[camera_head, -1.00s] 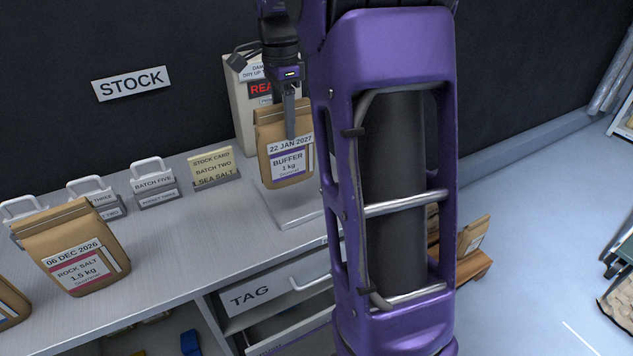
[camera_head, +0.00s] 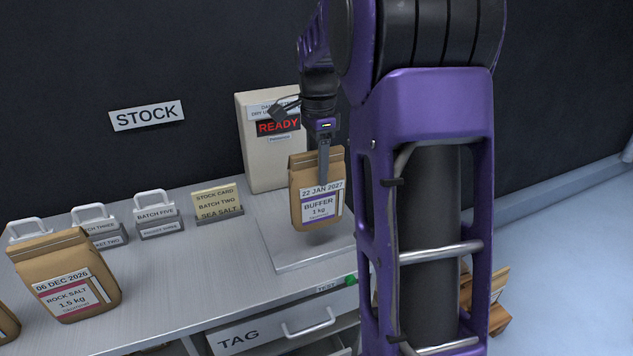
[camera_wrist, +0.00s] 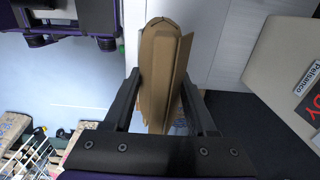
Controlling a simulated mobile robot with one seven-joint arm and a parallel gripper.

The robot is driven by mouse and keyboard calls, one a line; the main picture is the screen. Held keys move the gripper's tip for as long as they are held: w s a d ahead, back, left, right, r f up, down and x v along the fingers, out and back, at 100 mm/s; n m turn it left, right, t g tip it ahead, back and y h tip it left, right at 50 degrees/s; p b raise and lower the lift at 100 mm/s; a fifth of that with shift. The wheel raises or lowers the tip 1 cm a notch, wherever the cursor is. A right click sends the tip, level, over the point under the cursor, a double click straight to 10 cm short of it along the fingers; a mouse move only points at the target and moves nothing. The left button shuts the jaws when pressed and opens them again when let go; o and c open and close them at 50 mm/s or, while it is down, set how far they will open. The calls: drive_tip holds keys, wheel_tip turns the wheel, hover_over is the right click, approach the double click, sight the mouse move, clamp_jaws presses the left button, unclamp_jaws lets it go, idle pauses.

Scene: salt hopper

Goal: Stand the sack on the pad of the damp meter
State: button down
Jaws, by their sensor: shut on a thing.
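The sack (camera_head: 318,213) is brown paper with a label reading 22 JAN 2027, BUFFER, 1 kg. My gripper (camera_head: 323,180) is shut on its upper part and holds it upright. In the wrist view the sack (camera_wrist: 160,75) shows between the two fingers of my gripper (camera_wrist: 162,100). The damp meter (camera_head: 262,160) is a beige box with a red READY display at the back of the bench. Its pad (camera_head: 285,258) is a pale flat plate in front. The sack's bottom appears a little above the pad. My arm hides the pad's right part.
A rock salt sack (camera_head: 66,275) stands at the left of the bench (camera_head: 190,290). Several metal tag holders (camera_head: 158,215) and a sea salt stock card (camera_head: 218,205) stand behind. A green button (camera_head: 351,280) is at the bench's front edge. A TAG drawer (camera_head: 270,331) is below.

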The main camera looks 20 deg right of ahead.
sight(317, 194)
drive_tip(key=shift+f+b, duration=0.5)
drive_tip(key=shift+f, duration=3.05)
drive_tip(key=shift+c, duration=1)
unclamp_jaws()
drive_tip(key=shift+f, duration=0.1)
wheel_tip(317, 194, up, 12)
drive_tip(key=shift+r+p, duration=0.15)
drive_tip(key=shift+p, duration=0.9)
